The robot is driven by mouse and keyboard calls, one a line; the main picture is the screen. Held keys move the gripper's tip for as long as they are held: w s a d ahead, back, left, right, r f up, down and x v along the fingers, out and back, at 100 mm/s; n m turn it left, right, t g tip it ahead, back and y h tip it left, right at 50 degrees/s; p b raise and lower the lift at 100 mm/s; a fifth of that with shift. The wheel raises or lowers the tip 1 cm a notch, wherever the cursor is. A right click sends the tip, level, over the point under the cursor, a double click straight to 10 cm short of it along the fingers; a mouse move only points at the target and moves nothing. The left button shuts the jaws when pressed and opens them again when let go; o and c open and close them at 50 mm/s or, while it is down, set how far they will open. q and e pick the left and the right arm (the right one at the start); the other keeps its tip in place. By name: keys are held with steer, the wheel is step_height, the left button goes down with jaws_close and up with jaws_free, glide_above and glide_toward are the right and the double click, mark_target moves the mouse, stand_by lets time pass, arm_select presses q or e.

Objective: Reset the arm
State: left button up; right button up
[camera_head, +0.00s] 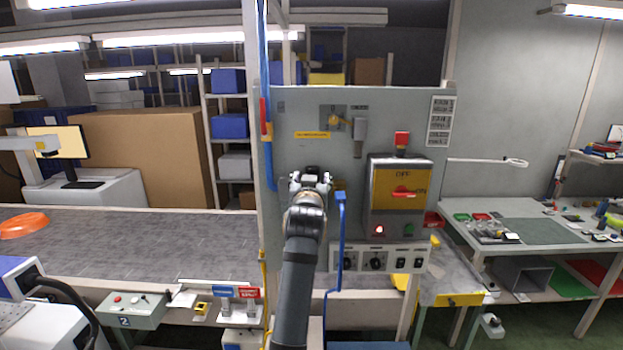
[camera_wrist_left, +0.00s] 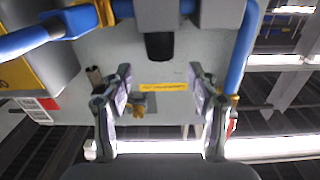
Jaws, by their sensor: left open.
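One dark arm, my left, rises from the bottom middle of the head view. Its gripper (camera_head: 310,182) is in front of the grey control panel (camera_head: 292,115), left of the yellow switch box (camera_head: 400,188). In the left wrist view the gripper (camera_wrist_left: 160,100) has its two fingers wide apart, with nothing between them but the panel behind. A yellow label (camera_wrist_left: 168,86) and a yellow knob (camera_wrist_left: 138,106) on the panel show between the fingers. My right gripper is not in view.
A blue hose (camera_head: 268,150) runs down the panel's left edge, and a blue bent bar (camera_head: 341,235) stands right of the arm. A conveyor (camera_head: 130,240) with an orange pan (camera_head: 24,225) lies at left. A workbench (camera_head: 475,210) stands at right.

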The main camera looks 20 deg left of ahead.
arm_select(q)
steer(key=s+a+f+g, duration=0.2)
steer(key=s+f, duration=0.2)
steer(key=f, duration=0.5)
steer(key=s+a+f+g+h, duration=0.15)
steer(key=s+f, duration=0.25)
steer(key=f, duration=0.4)
steer(key=s+a+f+g, duration=0.1)
steer(key=s+f+g, duration=0.25)
steer(key=f, duration=0.55)
steer(key=s+f+m+g+h, duration=0.1)
steer(key=s+f+g, duration=0.1)
steer(key=s+f, duration=0.5)
steer(key=s+f+m+g, duration=0.1)
steer(key=s+f+g, duration=0.2)
steer(key=s, duration=0.9)
steer(key=s+f+m+g+h, duration=0.1)
steer(key=s+f+g, duration=0.1)
steer(key=s+f, duration=0.55)
steer(key=s+a+f+g+b, duration=0.1)
steer(key=s+f+b, duration=0.1)
steer(key=f, duration=1.2)
steer(key=s+a+f+b, duration=0.1)
steer(key=f+b, duration=0.1)
steer(key=f, duration=1.2)
steer(key=s+a+f+g+b, duration=0.1)
steer(key=s+f+b, duration=0.1)
steer(key=s+f, duration=1.7)
steer(key=shift+b, duration=0.3)
